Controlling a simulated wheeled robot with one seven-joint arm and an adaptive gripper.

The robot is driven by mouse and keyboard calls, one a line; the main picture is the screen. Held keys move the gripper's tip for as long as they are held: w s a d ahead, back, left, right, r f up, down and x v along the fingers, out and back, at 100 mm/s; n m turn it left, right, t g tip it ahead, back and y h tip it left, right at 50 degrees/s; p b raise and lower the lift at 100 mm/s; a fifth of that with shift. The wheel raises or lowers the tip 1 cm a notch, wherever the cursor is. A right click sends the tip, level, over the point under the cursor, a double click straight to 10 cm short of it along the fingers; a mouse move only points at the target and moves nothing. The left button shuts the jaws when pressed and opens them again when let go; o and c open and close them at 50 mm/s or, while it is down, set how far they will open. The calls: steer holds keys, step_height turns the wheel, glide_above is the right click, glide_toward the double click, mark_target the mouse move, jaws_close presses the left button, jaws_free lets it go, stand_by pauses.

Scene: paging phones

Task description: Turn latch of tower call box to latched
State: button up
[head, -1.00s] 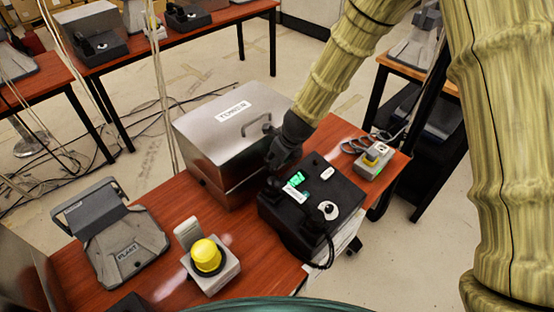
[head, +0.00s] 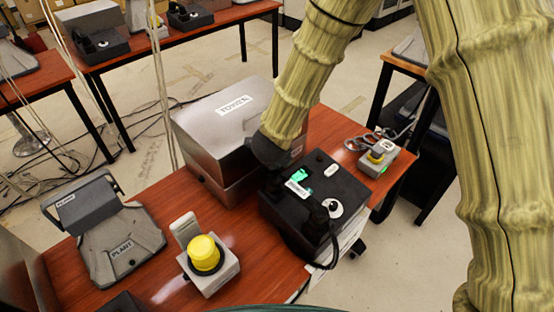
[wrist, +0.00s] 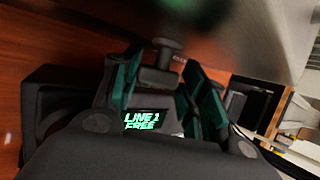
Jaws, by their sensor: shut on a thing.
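The tower call box (head: 222,120) is a silver metal box with a white TOWER label, lid down, on the red-brown table in the head view. Its grey side shows at the top right of the wrist view (wrist: 265,35). My gripper (head: 270,152) is at the box's near right side, its fingers mostly hidden behind my wrist. In the wrist view its teal-padded fingers (wrist: 163,70) stand on both sides of a small dark latch (wrist: 164,48) and are shut on it. The latch's exact angle is hard to tell, as it is blurred and partly covered.
A black desk phone (head: 325,180) with a green display sits close under my gripper; its display reads LINE 1 FREE in the wrist view (wrist: 141,120). A yellow-button box (head: 205,255), a grey PLANT unit (head: 125,240) and a small grey box (head: 375,160) stand nearby.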

stand_by(0.4)
steer(key=o, duration=1)
steer(key=shift+r, duration=5)
steer(key=shift+c, duration=0.3)
